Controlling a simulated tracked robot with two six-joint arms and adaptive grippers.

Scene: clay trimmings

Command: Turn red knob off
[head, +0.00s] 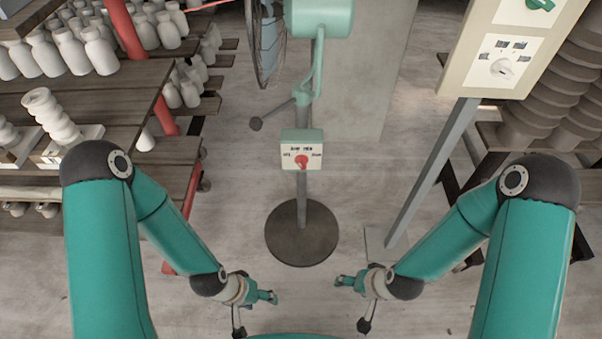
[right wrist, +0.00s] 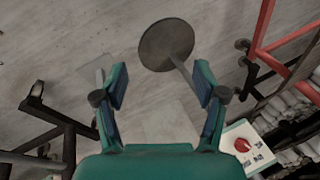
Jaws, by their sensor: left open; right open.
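The red knob (head: 301,161) sits on a small control box (head: 288,136) with a white face and green top, fixed to the pole of a standing fan. Short labels stand around the knob, too small to read surely. The knob also shows at the right edge of the right wrist view (right wrist: 242,145). My left gripper (head: 272,297) is open and empty, below and left of the box. My right gripper (head: 341,282) is open and empty, below and right of the box. In the right wrist view its two fingers (right wrist: 160,88) are spread apart. Neither gripper touches the knob.
The fan's round dark base (head: 301,238) stands on the floor. A panel with a white knob (head: 502,67) and a green knob (head: 541,4) stands on a grey post at right. Wooden shelves with white pottery (head: 70,50) are at left. The floor between is clear.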

